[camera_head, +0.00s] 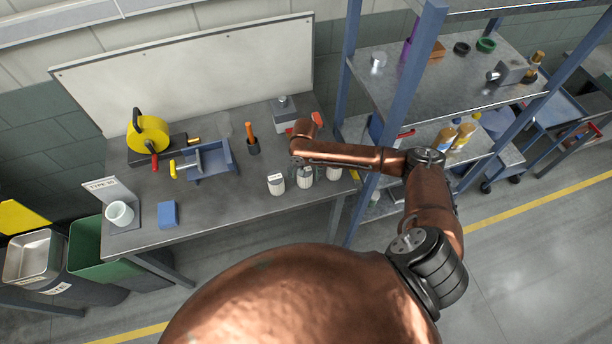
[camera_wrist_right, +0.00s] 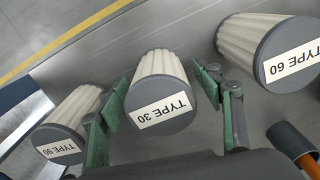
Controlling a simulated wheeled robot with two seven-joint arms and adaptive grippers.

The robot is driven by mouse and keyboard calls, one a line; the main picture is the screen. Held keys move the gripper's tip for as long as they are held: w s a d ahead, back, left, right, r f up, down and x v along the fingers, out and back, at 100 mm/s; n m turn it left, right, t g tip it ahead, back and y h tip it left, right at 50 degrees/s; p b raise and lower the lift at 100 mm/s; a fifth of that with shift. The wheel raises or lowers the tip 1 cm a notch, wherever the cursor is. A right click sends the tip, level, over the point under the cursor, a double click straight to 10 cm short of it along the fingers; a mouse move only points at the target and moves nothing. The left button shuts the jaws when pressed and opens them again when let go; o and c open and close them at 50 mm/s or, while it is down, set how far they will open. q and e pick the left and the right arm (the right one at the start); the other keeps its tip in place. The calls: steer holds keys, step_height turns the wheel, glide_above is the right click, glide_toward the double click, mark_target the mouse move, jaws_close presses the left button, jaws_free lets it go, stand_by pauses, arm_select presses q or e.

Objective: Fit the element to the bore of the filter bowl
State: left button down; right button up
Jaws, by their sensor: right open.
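Three pale pleated filter elements with grey caps stand in a row near the bench's front edge. The TYPE 30 element (camera_head: 305,178) is the middle one, and it also shows in the right wrist view (camera_wrist_right: 163,100). My right gripper (camera_wrist_right: 160,92) is open, its green-padded fingers on either side of the TYPE 30 element. I cannot tell whether the pads touch it. The TYPE 60 element (camera_wrist_right: 285,50) and the TYPE 90 element (camera_wrist_right: 62,132) stand on either side. A white cup-like bowl (camera_head: 120,213), apparently the filter bowl, stands open upward at the bench's left end.
A TYPE sign (camera_head: 108,189) stands behind the bowl, with a blue block (camera_head: 168,214) beside it. A shelf post (camera_head: 368,200) rises close to my right arm.

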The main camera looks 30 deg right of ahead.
steer(key=shift+f, duration=0.1)
steer(key=shift+f+b, duration=0.1)
steer(key=shift+b, duration=1.05)
step_height(320, 180, up, 7)
steer(key=shift+a+f, duration=0.1)
steer(key=shift+f, duration=0.05)
steer(key=shift+r, duration=0.75)
